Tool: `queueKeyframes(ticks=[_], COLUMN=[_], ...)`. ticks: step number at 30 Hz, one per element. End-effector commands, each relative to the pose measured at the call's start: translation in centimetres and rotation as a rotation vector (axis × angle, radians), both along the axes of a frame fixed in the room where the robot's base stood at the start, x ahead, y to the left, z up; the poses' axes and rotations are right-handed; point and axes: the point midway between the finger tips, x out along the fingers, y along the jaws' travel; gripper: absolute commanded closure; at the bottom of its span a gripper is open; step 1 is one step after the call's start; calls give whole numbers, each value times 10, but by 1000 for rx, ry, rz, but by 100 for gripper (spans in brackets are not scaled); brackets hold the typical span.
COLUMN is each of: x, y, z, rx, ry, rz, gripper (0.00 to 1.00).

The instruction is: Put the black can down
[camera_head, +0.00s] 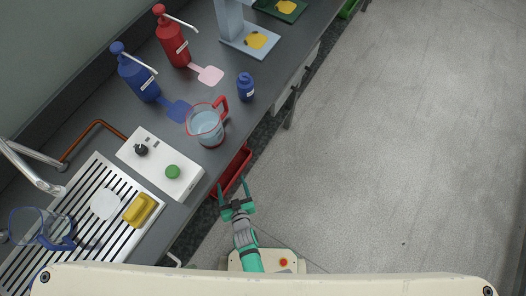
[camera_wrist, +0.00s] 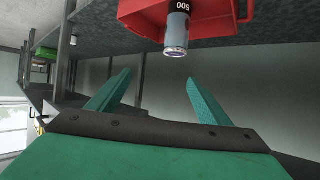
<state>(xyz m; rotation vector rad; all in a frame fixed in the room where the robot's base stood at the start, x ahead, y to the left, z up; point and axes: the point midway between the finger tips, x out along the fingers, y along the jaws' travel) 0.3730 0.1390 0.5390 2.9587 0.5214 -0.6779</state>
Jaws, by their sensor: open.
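In the wrist view, a can-like cylinder (camera_wrist: 177,35) has a black band marked 500 and a grey lower part. It shows against a red bin (camera_wrist: 140,14), beyond my fingertips. Whether it sits in the bin or in front of it, I cannot tell. My gripper (camera_wrist: 158,80) has its two green fingers spread, with nothing between them. In the head view, my gripper (camera_head: 235,188) is beside the counter's front edge, close to the red bin (camera_head: 232,170) below that edge. No black can shows in the head view.
On the grey counter stand a water jug (camera_head: 206,127) with red handle, a small blue bottle (camera_head: 246,87), blue (camera_head: 137,75) and red (camera_head: 172,40) pump bottles, a white control box (camera_head: 160,164) and a slatted drainer (camera_head: 120,212) with a yellow sponge (camera_head: 140,210). The floor (camera_head: 400,130) at right is clear.

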Motion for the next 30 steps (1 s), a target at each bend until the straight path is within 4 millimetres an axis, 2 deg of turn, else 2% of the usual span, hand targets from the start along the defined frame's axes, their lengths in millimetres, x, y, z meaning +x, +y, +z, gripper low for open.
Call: queueKeyframes(ticks=[1,3,8,12,18,21,24,27,30], x=[-16,-33,-69,-96,-126,-135,-140,-142,-142], y=[-15,-32,-66,-93,-121,-131,-136,-139,-139], z=[16,41,103,163,253,290,315,327,331], rx=[6,14,26,29,27,22,21,19,19], ry=[-9,-28,-70,-110,-165,-189,-205,-213,-215], rz=[-29,-62,-139,-204,-288,-318,-337,-347,-349], gripper=[28,28,28,28,28,28,28,28,28])
